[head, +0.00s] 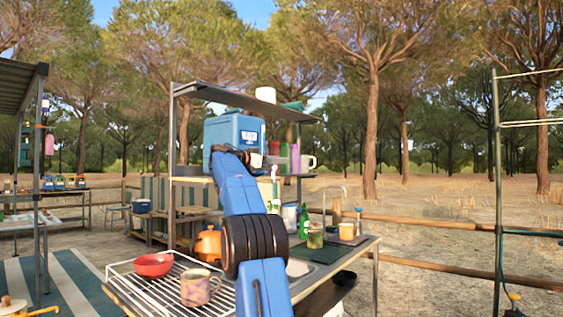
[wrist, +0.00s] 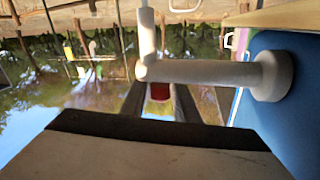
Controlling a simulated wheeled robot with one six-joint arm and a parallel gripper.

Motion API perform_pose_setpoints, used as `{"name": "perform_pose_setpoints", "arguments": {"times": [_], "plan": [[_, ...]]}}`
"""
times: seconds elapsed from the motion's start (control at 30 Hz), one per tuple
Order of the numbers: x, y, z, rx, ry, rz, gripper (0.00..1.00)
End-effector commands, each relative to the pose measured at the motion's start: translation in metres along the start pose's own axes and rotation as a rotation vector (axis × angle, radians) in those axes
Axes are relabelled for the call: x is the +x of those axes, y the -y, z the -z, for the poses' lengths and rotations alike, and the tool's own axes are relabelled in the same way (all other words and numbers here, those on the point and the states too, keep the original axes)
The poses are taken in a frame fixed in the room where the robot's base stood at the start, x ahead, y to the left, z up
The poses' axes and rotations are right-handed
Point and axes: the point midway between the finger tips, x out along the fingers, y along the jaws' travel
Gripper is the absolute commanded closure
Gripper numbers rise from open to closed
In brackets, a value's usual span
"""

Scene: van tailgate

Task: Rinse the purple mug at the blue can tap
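A mug with purple and tan patches (head: 195,291) stands upright on the wire rack at the lower left of the head view. The blue can (head: 238,131) stands on the shelf, and its blue side (wrist: 285,95) fills the right of the wrist view. Its pale tap (wrist: 205,72) crosses the wrist view in front of my fingers. My gripper (wrist: 160,92) is beside the tap, its dark fingers apart. Something red shows between them; I cannot tell its distance. In the head view my arm hides most of the gripper. The tap's contact with my fingers is unclear.
A red bowl (head: 153,265) shares the wire rack (head: 148,284) with the mug. An orange pot (head: 207,245) stands behind. Several cups, including a purple one (head: 294,159), line the shelf right of the can. A green bottle (head: 304,222) stands on the counter.

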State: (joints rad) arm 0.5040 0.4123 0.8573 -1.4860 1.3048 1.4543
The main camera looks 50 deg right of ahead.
Motion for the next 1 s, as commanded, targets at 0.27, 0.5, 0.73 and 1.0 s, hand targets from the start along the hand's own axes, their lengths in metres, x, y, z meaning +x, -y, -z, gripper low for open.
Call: {"name": "perform_pose_setpoints", "arguments": {"times": [0.27, 0.5, 0.73, 1.0], "plan": [[-0.057, 0.001, 0.000, -0.001, 0.000, 0.004, 0.72], [-0.105, 0.001, 0.000, -0.001, 0.000, 0.004, 0.72], [-0.136, 0.001, 0.000, -0.001, 0.000, 0.002, 0.72], [-0.148, 0.000, 0.000, -0.001, 0.000, 0.001, 0.72]]}}
